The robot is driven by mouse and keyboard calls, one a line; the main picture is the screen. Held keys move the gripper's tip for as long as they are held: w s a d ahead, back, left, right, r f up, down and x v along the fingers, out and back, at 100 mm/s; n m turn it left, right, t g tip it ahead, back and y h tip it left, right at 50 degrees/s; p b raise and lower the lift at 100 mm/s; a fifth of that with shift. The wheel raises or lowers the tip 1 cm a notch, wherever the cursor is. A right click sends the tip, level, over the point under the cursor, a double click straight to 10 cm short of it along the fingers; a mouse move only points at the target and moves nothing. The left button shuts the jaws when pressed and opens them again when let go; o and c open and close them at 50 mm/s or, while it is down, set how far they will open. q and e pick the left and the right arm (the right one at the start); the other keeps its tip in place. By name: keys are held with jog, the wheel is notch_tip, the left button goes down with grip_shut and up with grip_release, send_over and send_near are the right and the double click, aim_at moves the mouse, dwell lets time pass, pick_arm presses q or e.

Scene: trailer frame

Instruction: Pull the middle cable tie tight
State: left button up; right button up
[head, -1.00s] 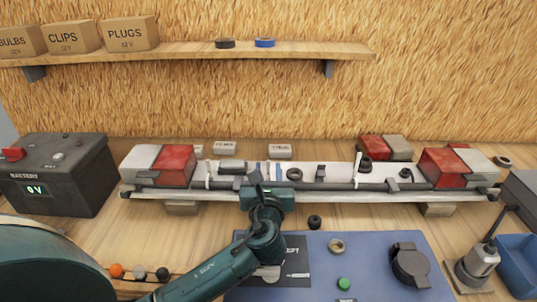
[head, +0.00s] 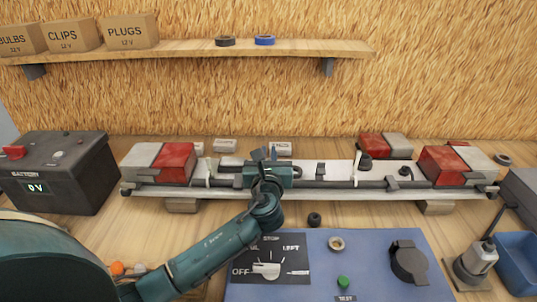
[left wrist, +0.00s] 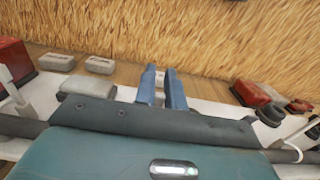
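The white light bar (head: 225,195) lies across the bench with a dark cable along its front. A white cable tie (head: 208,173) stands around the cable on the left, and another (head: 356,170) on the right. The middle tie is not visible; my left gripper and wrist cover the middle of the bar. My left gripper (head: 267,154) is over that middle, its fingers beyond the cable. My right gripper is out of view.
Red-and-white lamps (head: 173,163) sit at both bar ends. A battery (head: 60,172) stands left. A shelf (head: 190,52) hangs above.

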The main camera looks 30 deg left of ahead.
pick_arm(q)
grip_shut()
notch_tip(320, 180, up, 3)
jog(key=shift+f+p, duration=0.1)
jog(key=shift+p, duration=0.95)
jog(key=shift+o, duration=2.4)
grip_release()
jog(key=shift+f, duration=0.1)
jog(key=b+v, duration=0.1)
jog(key=v, duration=1.2)
jog(key=shift+b, duration=0.35)
jog(key=shift+s+d, duration=0.1)
